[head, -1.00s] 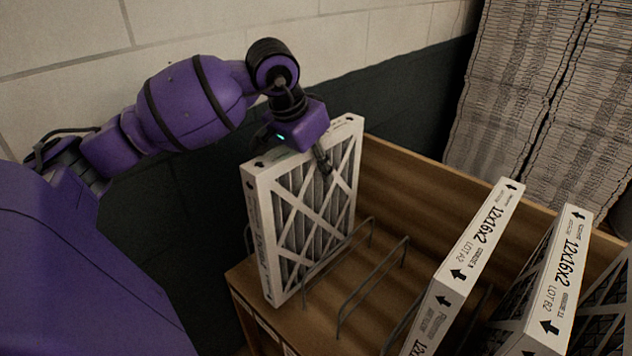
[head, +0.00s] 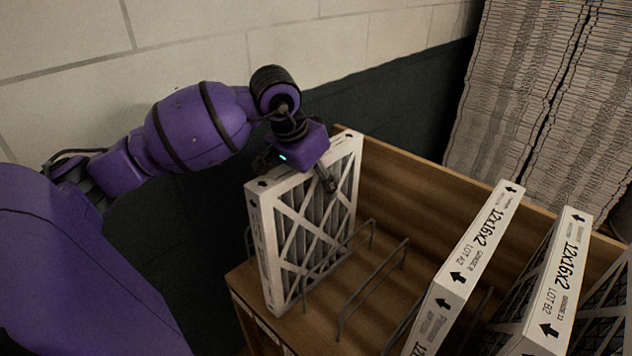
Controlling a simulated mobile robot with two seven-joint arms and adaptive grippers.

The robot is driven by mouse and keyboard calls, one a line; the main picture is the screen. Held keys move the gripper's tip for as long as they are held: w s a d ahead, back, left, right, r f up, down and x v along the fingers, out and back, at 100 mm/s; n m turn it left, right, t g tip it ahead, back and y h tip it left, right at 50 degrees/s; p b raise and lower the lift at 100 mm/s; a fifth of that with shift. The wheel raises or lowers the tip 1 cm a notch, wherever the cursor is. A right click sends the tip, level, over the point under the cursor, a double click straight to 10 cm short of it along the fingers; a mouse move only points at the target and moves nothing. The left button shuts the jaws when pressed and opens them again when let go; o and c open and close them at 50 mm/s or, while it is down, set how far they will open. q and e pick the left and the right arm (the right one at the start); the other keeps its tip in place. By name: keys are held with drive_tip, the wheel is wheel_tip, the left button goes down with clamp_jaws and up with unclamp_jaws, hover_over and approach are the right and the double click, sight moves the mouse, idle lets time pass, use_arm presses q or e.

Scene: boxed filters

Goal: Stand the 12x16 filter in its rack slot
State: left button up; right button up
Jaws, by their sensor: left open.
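The white-framed filter (head: 312,220) with a dark pleated face stands almost upright at the left end of the wooden rack (head: 415,190), beside the leftmost wire divider (head: 345,250). Its lower edge is at the rack floor; I cannot tell whether it is fully seated. My left gripper (head: 310,168) is open over the filter's top edge. One finger shows in front of the pleated face; the other is mostly hidden behind the frame. My right gripper is not in view.
Two more filters marked 12x16x2 stand to the right, LOT A2 (head: 466,262) and LOT B2 (head: 556,285). Between them and the left filter, a wire divider (head: 375,290) borders empty room. Tall pleated stacks (head: 530,90) stand behind; a block wall (head: 200,40) is at the back left.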

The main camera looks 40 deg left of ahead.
use_arm(q)
drive_tip(key=shift+r, duration=0.35)
drive_tip(key=v, duration=1.1)
drive_tip(key=shift+s+r, duration=0.15)
drive_tip(key=shift+r, duration=0.15)
